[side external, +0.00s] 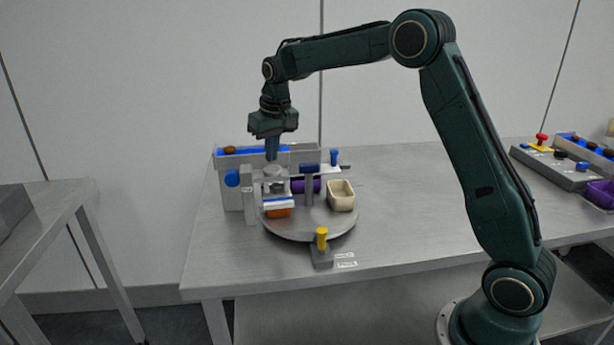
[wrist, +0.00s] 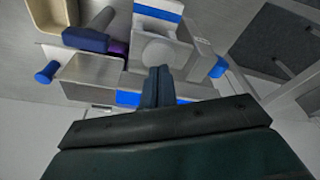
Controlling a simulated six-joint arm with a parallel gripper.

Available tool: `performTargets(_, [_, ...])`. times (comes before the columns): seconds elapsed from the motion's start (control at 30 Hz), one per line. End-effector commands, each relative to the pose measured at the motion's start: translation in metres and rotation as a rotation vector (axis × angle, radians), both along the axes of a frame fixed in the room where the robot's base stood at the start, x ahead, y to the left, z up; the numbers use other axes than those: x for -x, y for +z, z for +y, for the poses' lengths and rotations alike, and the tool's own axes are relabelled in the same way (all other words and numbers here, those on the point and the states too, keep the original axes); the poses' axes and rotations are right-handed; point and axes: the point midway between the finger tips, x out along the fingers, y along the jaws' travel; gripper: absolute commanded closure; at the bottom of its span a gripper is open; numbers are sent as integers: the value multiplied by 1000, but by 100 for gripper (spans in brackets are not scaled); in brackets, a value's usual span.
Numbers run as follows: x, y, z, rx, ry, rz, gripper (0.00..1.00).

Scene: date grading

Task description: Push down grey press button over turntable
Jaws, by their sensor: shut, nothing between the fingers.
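The grey press button (side external: 273,170) is a round cap on the grey press frame that stands over the turntable's left part. In the wrist view the button (wrist: 165,52) shows as a pale grey disc just beyond my fingertips. My gripper (side external: 272,157) points straight down with its blue fingers shut and empty, right above the button. In the wrist view the fingertips (wrist: 160,72) are at the button's near edge. I cannot tell whether they touch it. The round grey turntable (side external: 318,224) carries an orange container (side external: 278,212) under the press, a purple one (side external: 311,186) and a cream one (side external: 342,195).
A blue-lined chute (side external: 235,151) stands behind the press and a blue knob (side external: 232,178) sticks out at its left. A blue-topped post (side external: 309,170) and a yellow-handled lever (side external: 321,237) stand close by.

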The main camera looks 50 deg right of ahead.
Motion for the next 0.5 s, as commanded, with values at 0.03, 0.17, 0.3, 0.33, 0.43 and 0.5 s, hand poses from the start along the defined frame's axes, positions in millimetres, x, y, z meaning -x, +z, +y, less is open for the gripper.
performTargets(0.03, [0,4,0,1,0,-3,100])
performTargets(0.17, [0,11,0,1,0,-2,100])
performTargets(0.3, [0,20,0,1,0,-4,100])
performTargets(0.33, [0,21,0,1,0,-3,100])
performTargets(0.43, [0,27,0,1,0,-4,100])
performTargets(0.5, [-1,31,0,1,0,-4,100])
